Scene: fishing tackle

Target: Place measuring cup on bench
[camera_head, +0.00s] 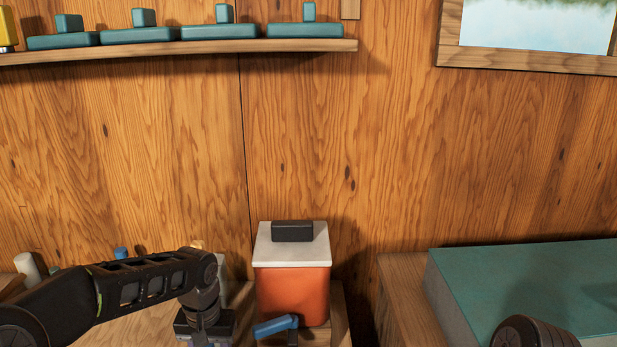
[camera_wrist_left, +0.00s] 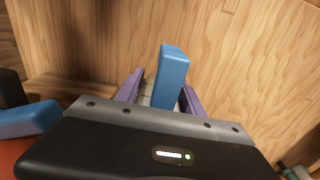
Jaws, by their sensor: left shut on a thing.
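My left gripper (camera_head: 207,338) is low over the light wooden bench (camera_head: 130,328), left of an orange box. The left wrist view shows its purple fingers (camera_wrist_left: 160,95) on either side of a blue bar-shaped piece (camera_wrist_left: 171,78) with something pale beside it. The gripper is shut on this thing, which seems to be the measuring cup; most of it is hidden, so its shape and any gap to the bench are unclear. My right gripper is out of view.
The orange box with a white lid (camera_head: 292,275) stands by the wall. A blue-handled item (camera_head: 275,326) is in front of it and shows in the left wrist view (camera_wrist_left: 28,119). A teal-topped block (camera_head: 530,275) stands right. Small items stand at the bench's back left.

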